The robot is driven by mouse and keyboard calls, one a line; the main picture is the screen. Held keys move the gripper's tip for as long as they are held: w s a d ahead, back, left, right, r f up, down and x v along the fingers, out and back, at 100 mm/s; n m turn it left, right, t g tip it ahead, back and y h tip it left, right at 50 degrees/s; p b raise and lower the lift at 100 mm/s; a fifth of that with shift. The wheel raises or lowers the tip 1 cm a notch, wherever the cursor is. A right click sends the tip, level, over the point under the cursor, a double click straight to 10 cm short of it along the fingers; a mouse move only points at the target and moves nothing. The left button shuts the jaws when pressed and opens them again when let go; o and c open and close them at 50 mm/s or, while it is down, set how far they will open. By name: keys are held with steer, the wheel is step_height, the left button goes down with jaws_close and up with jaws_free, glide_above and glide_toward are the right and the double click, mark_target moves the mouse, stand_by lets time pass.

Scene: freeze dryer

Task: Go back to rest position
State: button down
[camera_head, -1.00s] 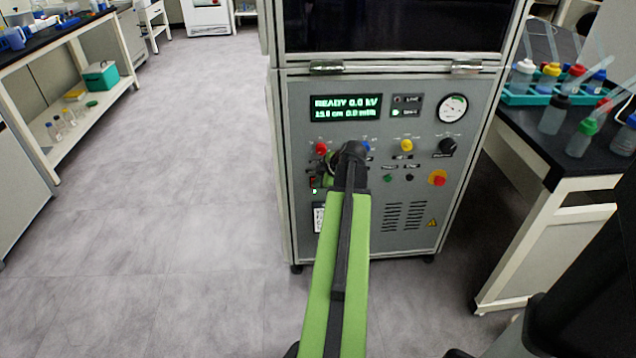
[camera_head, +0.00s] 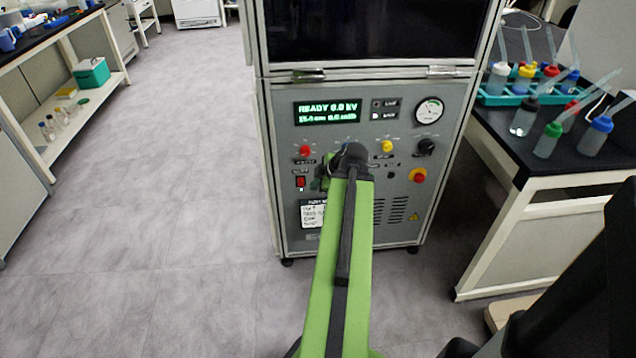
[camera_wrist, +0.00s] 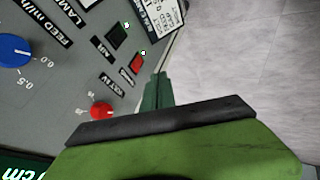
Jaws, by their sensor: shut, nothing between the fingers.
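My gripper (camera_head: 327,170) is in front of the grey machine's control panel (camera_head: 375,165), partly hidden by my green arm in the head view. In the wrist view my gripper's dark green fingers (camera_wrist: 157,88) are together, with nothing between them. The red switch also shows in the head view (camera_head: 300,182). The panel's display (camera_head: 327,112) is lit and begins with READY.
A dark-topped bench (camera_head: 545,150) with a teal rack (camera_head: 520,98) and several bottles stands close on the right. A shelved bench (camera_head: 85,110) is at the far left. Open grey floor (camera_head: 170,170) lies left of the machine.

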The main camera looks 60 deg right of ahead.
steer(key=w+a+n+y, duration=0.1)
steer(key=w+a+n, duration=0.1)
steer(key=w+a, duration=0.7)
steer(key=w+a+f+n+g+y, duration=0.1)
steer(key=w+a+n+y, duration=0.15)
steer(key=w+a, duration=0.65)
steer(key=w+a+n+y, duration=0.15)
steer(key=w+a, duration=0.25)
steer(key=a, duration=1)
steer(key=s+a+f+m+g+h, duration=0.1)
steer(key=s+a+f+m+g, duration=0.15)
steer(key=a, duration=0.85)
steer(key=s+a+f+m+g+h, duration=0.1)
steer(key=a+m+g, duration=0.2)
steer(key=a, duration=0.8)
steer(key=s+d+r+m+h+p, duration=0.1)
steer(key=r+m+p, duration=0.6)
steer(key=r+p, duration=1.8)
steer(key=shift+s+d+r+g+p, duration=0.35)
steer(key=shift+s+d, duration=0.35)
steer(key=shift+d, duration=0.3)
